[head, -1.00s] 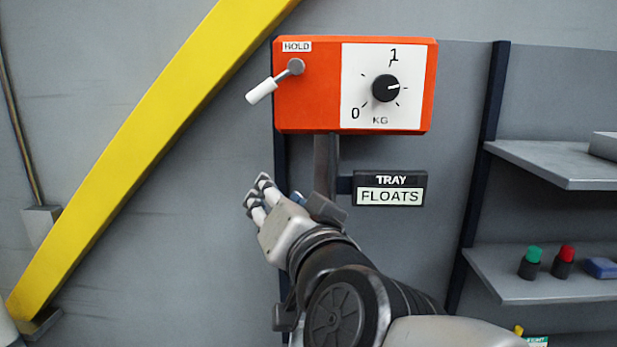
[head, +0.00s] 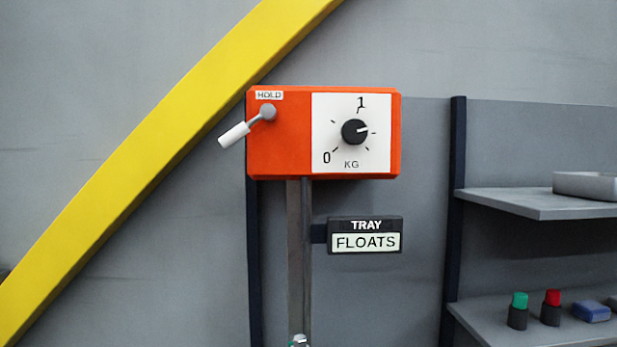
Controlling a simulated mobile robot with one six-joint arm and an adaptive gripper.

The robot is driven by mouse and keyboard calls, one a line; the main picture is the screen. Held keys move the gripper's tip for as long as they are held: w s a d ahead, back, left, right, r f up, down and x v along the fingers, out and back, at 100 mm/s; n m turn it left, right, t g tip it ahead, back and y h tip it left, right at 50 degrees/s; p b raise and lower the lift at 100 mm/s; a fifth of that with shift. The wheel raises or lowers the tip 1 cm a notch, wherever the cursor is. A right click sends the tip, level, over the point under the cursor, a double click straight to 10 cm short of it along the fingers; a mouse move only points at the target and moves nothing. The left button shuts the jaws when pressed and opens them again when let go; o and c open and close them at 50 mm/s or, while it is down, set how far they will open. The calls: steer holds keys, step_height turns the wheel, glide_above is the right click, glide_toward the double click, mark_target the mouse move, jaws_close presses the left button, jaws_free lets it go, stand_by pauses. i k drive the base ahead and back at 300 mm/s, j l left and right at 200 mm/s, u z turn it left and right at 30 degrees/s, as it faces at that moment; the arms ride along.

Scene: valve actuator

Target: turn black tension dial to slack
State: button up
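The black tension dial (head: 355,132) sits on a white panel (head: 380,110) at the right of the orange box (head: 280,140). Its white pointer mark points right and slightly up, clockwise past the "1". The scale reads "0" at lower left and "1" at top, with "KG" below. No marking that reads slack shows. A lever (head: 236,134) with a white grip, under the label "HOLD", hangs down to the left on the box. My gripper is not in this view, and nothing covers the dial.
A post (head: 300,250) holds the box up. A sign (head: 364,236) reads "TRAY FLOATS". A small whitish and green thing (head: 299,341) at the bottom edge is unclear. A yellow beam (head: 150,150) slants at left. Shelves (head: 540,203) stand at right. Space before the box is clear.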

mark_target(353, 131)
steer(key=k+j, duration=0.2)
steer(key=j, duration=0.2)
steer(key=k+j+z, duration=0.1)
steer(key=j, duration=0.25)
steer(key=k+j+z, duration=0.1)
steer(key=k+j, duration=0.15)
steer(key=j, duration=0.15)
